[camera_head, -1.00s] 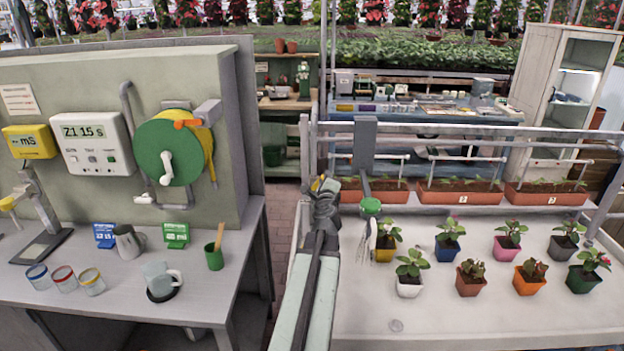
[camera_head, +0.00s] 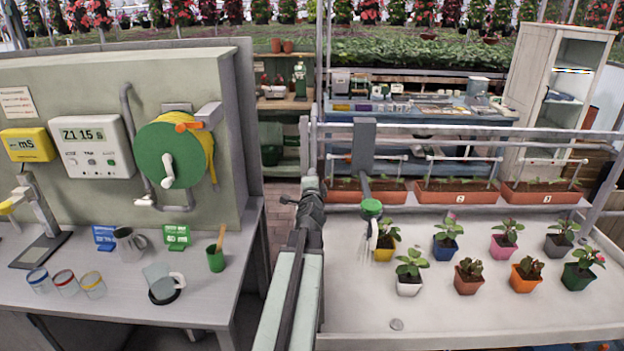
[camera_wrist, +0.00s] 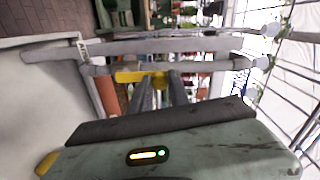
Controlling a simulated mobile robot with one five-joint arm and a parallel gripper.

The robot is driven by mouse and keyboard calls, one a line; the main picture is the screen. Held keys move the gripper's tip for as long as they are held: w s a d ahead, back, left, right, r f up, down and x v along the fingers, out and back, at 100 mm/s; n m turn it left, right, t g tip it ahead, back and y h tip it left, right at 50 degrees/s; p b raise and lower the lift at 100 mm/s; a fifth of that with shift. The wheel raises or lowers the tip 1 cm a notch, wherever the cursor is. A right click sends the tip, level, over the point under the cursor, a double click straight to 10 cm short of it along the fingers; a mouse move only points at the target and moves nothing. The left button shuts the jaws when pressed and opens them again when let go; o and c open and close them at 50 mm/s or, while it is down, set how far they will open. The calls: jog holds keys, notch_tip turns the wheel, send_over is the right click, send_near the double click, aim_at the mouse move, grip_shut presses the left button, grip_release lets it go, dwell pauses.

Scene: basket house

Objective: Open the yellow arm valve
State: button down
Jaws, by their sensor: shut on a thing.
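The yellow valve handle (camera_wrist: 138,77) shows in the wrist view as a short yellow bar lying crosswise at the fingertips, beside a grey pipe (camera_wrist: 120,69). My gripper (camera_wrist: 162,86) is shut on the handle, its two dark fingers close together. In the head view my gripper (camera_head: 309,192) is at the left end of the planting bench, near the grey rail posts. There the handle is hidden by my gripper.
To the left, a grey table (camera_head: 120,296) holds glasses and mugs, below a green hose reel (camera_head: 166,157). A narrow gap lies between them.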

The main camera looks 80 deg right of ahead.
jog(key=shift+d, duration=0.1)
dwell(0.3)
jog(key=c, duration=1.2)
grip_release()
jog(key=shift+c, duration=0.2)
